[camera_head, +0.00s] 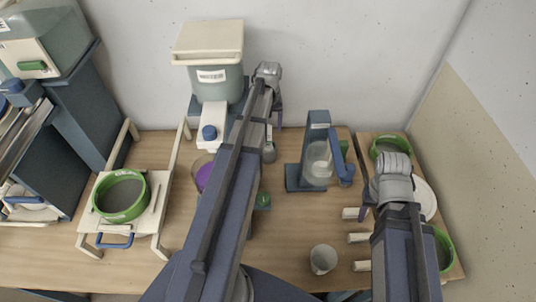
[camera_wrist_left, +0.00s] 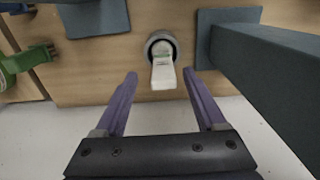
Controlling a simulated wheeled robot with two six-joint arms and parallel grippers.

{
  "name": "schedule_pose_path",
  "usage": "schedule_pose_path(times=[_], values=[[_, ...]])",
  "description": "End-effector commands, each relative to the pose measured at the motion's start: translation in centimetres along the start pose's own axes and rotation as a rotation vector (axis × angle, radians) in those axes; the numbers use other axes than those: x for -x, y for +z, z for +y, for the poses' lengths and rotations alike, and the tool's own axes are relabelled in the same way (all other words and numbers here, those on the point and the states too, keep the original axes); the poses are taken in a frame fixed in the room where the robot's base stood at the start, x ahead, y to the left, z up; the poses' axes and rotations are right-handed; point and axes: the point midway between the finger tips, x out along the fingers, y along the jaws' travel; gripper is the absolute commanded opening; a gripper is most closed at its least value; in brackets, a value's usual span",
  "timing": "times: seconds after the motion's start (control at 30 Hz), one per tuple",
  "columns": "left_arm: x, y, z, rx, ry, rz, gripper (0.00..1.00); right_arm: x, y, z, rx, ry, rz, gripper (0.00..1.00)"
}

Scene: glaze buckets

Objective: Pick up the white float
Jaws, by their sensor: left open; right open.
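A small white piece, which I take for the white float (camera_wrist_left: 163,73), stands up out of a round grey cup (camera_wrist_left: 160,42) in the left wrist view. The grey cup also shows beside my left arm in the head view (camera_head: 269,152). My left gripper (camera_wrist_left: 161,84) is open, with its two purple fingers on either side of the float's end and visible gaps to both; I cannot tell the height difference. In the head view my left gripper (camera_head: 265,108) is over the back of the table, partly hidden by its arm. My right gripper (camera_head: 376,196) is open and empty at the right.
A lidded bucket (camera_head: 217,85) stands at the back left, and a blue-grey stand with a clear jar (camera_head: 319,162) is right of the cup. A thick post (camera_wrist_left: 262,62) rises close to my left gripper.

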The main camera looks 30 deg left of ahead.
Motion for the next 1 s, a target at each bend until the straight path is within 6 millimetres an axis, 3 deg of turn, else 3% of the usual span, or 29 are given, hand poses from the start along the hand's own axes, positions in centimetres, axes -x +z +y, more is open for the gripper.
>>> schedule_pose_path(times=[0.03, 0.37, 0.73, 1.0], values=[[-0.8, 0.0, 0.0, 0.0, 0.0, 0.0, 0.72, -0.8, -0.1, -0.1, 0.0, 0.0, 0.0, 0.5], [-1.6, -0.1, -0.1, 0.0, 0.0, 0.0, 0.72, -1.6, -0.1, -0.1, 0.0, 0.0, 0.0, 0.5], [-5.8, -0.5, -0.4, 0.0, 0.0, 0.0, 0.72, -5.8, -0.3, -0.6, 0.0, 0.0, 0.0, 0.5], [-5.8, -0.5, -0.4, 0.0, 0.0, 0.0, 0.72, -5.8, -0.3, -0.6, 0.0, 0.0, 0.0, 0.5]])
